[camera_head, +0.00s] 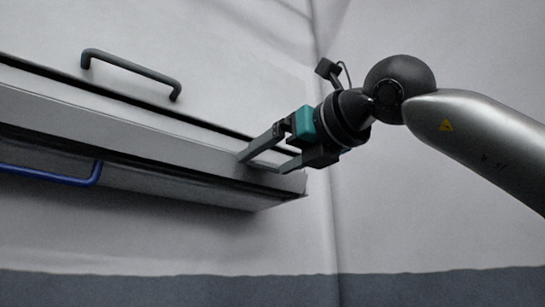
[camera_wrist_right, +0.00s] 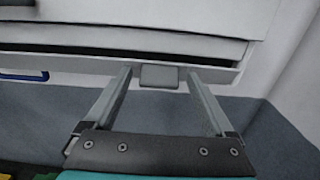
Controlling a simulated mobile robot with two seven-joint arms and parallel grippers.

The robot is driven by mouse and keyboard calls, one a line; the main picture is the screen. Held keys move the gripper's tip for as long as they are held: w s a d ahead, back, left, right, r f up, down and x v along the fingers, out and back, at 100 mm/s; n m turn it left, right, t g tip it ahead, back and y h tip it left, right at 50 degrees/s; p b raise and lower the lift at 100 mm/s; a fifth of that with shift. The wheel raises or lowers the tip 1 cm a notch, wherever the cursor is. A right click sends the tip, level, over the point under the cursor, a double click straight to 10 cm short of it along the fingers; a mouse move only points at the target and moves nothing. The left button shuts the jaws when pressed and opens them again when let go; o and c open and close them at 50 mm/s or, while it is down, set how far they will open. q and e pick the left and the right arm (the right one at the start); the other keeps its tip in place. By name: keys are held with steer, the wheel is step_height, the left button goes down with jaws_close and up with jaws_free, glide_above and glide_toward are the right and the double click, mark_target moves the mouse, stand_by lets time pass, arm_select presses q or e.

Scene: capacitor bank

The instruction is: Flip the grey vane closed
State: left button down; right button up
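The grey vane (camera_wrist_right: 160,76) is a small flat grey tab on the front edge of the long white ledge, seen in the right wrist view. It sits between the two fingertips of my right gripper (camera_wrist_right: 160,73), with a visible gap on each side. In the head view my right gripper (camera_head: 262,165) reaches the right end of the ledge (camera_head: 135,135) with its fingers spread. I cannot make out the vane in that view. Whether the fingers touch the ledge is unclear. My left gripper is in neither view.
A dark handle (camera_head: 130,69) is on the white panel above the ledge. A blue handle (camera_head: 60,175) is below it at the left, and it also shows in the wrist view (camera_wrist_right: 25,76). A wall corner (camera_head: 325,150) stands right of the ledge.

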mark_target(259, 160)
steer(key=c, duration=1.2)
steer(key=r+g+h+p, duration=0.1)
steer(key=p, duration=0.3)
steer(key=r+g+h+p, duration=0.1)
steer(key=p, duration=0.2)
steer(key=w+a+r+g+p, duration=0.1)
steer(key=g+p, duration=0.1)
steer(key=p, duration=0.2)
steer(key=shift+w+h+p, duration=0.1)
steer(key=shift+h+p, duration=0.25)
steer(key=shift+h, duration=0.05)
steer(key=shift+c, duration=0.2)
steer(key=shift+w+f+g+h+p, duration=0.1)
steer(key=shift+g+h+p, duration=0.2)
steer(key=shift+p, duration=0.45)
steer(key=o, duration=1.4)
steer(key=shift+f, duration=0.1)
steer(key=shift+c, duration=0.2)
steer(key=b+v, duration=0.2)
steer(key=v, duration=1.3)
